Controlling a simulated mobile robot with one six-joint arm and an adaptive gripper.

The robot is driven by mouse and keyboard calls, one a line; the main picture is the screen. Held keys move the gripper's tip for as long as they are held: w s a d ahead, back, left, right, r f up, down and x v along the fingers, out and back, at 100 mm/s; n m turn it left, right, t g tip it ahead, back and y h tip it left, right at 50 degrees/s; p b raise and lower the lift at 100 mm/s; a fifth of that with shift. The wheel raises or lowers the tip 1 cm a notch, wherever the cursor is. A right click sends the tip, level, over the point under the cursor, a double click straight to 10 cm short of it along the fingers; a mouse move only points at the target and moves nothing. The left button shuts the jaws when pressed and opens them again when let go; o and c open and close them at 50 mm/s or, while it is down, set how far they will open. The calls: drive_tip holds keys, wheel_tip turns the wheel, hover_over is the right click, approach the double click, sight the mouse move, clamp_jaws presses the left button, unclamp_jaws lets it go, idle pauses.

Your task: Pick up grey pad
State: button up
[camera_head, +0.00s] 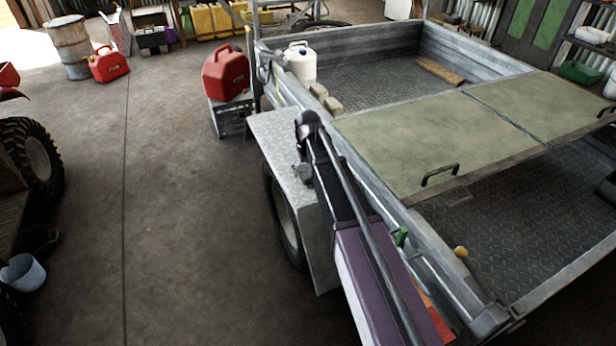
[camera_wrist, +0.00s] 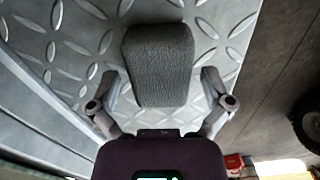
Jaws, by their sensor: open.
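The grey pad (camera_wrist: 158,62) is a dark grey, textured block with rounded corners. In the wrist view it lies on the diamond-plate mudguard (camera_wrist: 215,22) of the trailer. My gripper (camera_wrist: 160,88) is open, with one finger on the left and one on the right of the pad's near part. Gaps show between the fingers and the pad's sides, and nothing is held. In the head view my gripper (camera_head: 305,140) is over the mudguard (camera_head: 272,126), and my arm hides the pad there.
The trailer wall (camera_head: 355,170) rises just right of the mudguard. A red fuel can (camera_head: 226,74) sits on a grey crate (camera_head: 230,116) beyond it. Inside the trailer are a white jug (camera_head: 300,65) and a wooden block (camera_head: 440,71). Open concrete floor lies to the left.

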sight(308, 170)
idle(0.4)
drive_tip(key=c, duration=0.8)
drive_tip(key=shift+r, duration=0.2)
drive_tip(key=shift+c, duration=0.2)
wheel_tip(308, 170, up, 3)
drive_tip(key=p, duration=0.3)
drive_tip(key=s+a+r+p, duration=0.1)
drive_tip(key=s+a+p, duration=0.1)
drive_tip(key=s, duration=1.4)
drive_tip(key=shift+a+r, duration=0.15)
drive_tip(key=shift+r, duration=0.2)
drive_tip(key=shift+o, duration=1.3)
drive_tip(key=c, duration=0.3)
drive_tip(key=shift+c, duration=0.2)
